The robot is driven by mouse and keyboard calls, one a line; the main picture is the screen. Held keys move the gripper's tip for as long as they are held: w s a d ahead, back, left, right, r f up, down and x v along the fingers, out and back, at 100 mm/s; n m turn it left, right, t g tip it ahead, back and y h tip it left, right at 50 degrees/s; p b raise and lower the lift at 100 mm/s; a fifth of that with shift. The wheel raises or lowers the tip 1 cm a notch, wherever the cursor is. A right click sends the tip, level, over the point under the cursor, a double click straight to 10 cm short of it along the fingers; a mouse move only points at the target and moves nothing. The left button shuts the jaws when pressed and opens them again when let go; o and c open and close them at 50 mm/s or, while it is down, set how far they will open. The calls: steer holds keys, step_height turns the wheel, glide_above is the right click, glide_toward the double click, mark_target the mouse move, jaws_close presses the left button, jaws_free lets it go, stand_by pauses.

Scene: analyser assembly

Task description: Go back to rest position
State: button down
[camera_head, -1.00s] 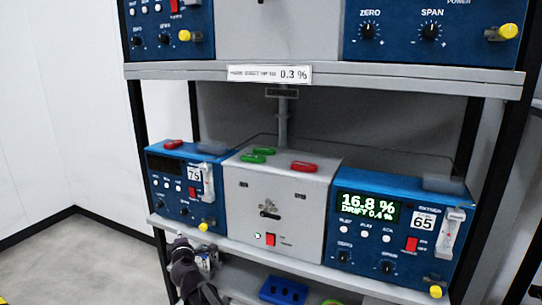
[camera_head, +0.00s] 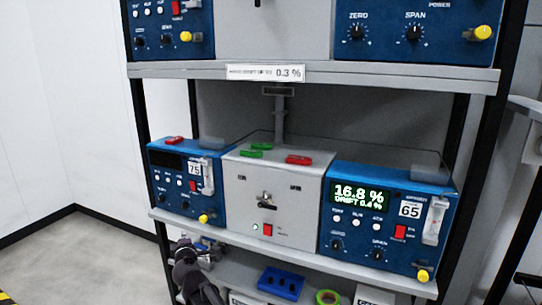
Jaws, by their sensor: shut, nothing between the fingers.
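My gripper (camera_head: 206,248) is at the lower left, just below the front edge of the middle shelf and in front of the lower shelf. It is small and partly hidden by my dark arm, and it appears shut and empty. It is apart from the blue analyser with the 75 label (camera_head: 186,183) above it. The grey central unit (camera_head: 273,205) has a small lever and a red switch on its front. The right blue analyser (camera_head: 389,219) shows 16.8 % and drift 0.4 % on a lit green display, with a 65 label.
The middle shelf edge (camera_head: 290,255) runs just above my gripper. Red and green clips (camera_head: 299,160) lie on the units. A blue block with holes (camera_head: 281,282) and a green tape roll (camera_head: 327,297) are on the lower shelf. Open floor (camera_head: 80,255) lies left of the rack.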

steer(key=d+f+m+g+h, duration=0.1)
steer(key=d+f+m+h, duration=0.25)
steer(key=d, duration=0.55)
steer(key=d+f+m+g+h, duration=0.2)
steer(key=d+m, duration=0.2)
steer(key=d, duration=0.4)
steer(key=d+f+m+g+h, duration=0.1)
steer(key=d+f+m+h, duration=0.15)
steer(key=d, duration=0.65)
steer(key=s+d+f+m+g+y, duration=0.1)
steer(key=s+d+f+m+g, duration=0.25)
steer(key=s+d, duration=0.3)
steer(key=s+d+f+m+g+y, duration=0.1)
steer(key=s+d+f+m+g, duration=0.2)
steer(key=s+d, duration=0.35)
steer(key=s+d+f+m+g+y, duration=0.1)
steer(key=s+d+f+m+g, duration=0.1)
steer(key=s+d+m+g, duration=0.45)
step_height(320, 180, up, 17)
steer(key=s+n+t+p, duration=0.1)
steer(key=n+p, duration=0.1)
steer(key=p, duration=1.5)
steer(key=shift+a+n, duration=0.2)
steer(key=shift+n, duration=0.1)
steer(key=shift+f, duration=0.15)
